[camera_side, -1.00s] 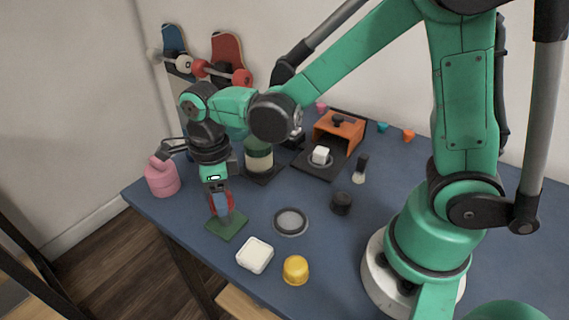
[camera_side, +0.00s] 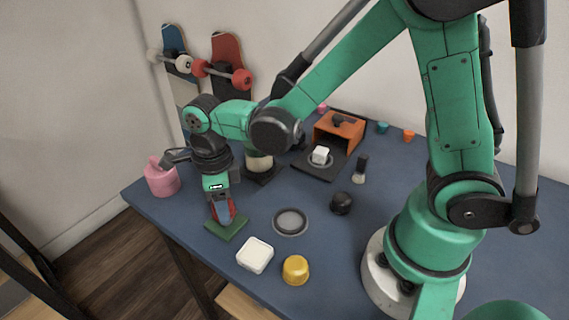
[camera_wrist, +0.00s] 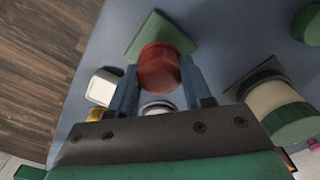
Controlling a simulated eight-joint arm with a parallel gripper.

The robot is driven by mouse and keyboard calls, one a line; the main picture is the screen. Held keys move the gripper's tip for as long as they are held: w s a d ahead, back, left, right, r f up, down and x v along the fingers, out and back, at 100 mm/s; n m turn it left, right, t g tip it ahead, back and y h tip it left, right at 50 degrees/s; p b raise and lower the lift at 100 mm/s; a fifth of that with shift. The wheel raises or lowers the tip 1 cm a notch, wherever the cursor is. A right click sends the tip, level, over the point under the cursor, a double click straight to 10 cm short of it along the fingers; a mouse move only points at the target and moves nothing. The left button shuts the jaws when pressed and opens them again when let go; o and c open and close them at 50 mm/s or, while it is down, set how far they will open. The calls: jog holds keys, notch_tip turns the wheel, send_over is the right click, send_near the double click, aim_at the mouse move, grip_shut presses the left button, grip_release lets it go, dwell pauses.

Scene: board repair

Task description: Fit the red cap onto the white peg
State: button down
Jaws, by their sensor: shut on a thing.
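My gripper (camera_side: 222,214) is shut on the red cap, low over the green square plate (camera_side: 227,231) near the left front of the table. In the wrist view, the red cap (camera_wrist: 160,66) sits between the two blue-grey fingers of my gripper (camera_wrist: 160,75), with the green plate (camera_wrist: 145,35) partly hidden behind it. No white peg shows clearly on this plate; the cap and fingers cover its middle. I cannot tell whether the cap touches anything below.
A pink weight-like object (camera_side: 162,180) stands to the left. A cream cylinder (camera_side: 259,163) with a green top stands behind. A grey ring (camera_side: 290,222), white block (camera_side: 255,255) and yellow cap (camera_side: 296,270) lie to the right. An orange housing (camera_side: 338,130) stands at the back.

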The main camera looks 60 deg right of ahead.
jog(key=shift+f, duration=0.55)
dwell(0.4)
jog(key=c, duration=0.7)
grip_release()
jog(key=shift+o, duration=0.2)
jog(key=shift+r, duration=5.5)
